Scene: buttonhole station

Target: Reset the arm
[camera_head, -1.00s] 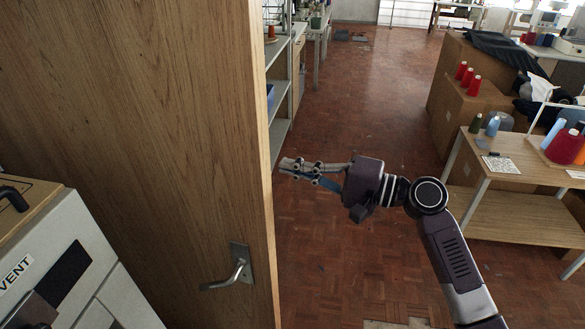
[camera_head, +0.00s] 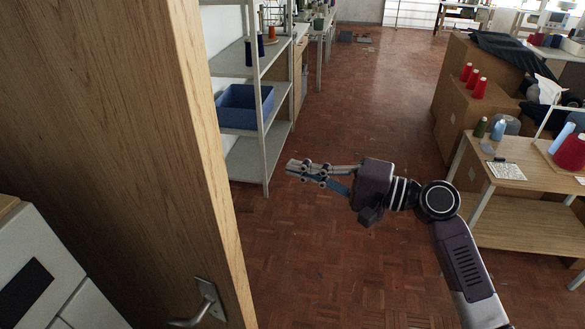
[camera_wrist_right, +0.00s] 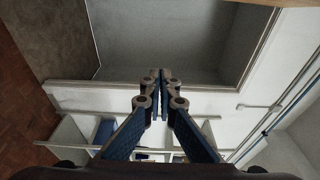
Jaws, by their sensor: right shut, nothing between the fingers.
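My right gripper (camera_head: 291,166) is shut and empty in the head view, stretched out to the left over the wood floor. Its fingers point toward the door and hang in the air to the right of the door's edge, apart from it. In the right wrist view its two fingertips (camera_wrist_right: 159,75) meet with nothing between them. My right arm comes in from the lower right. My left gripper is not in view.
A wooden door (camera_head: 110,120) with a metal handle (camera_head: 205,303) fills the left. Behind it stands a shelf with a blue bin (camera_head: 243,107). A small wooden table (camera_head: 515,218) and brown boxes (camera_head: 468,112) stand at right. Parquet floor between is clear.

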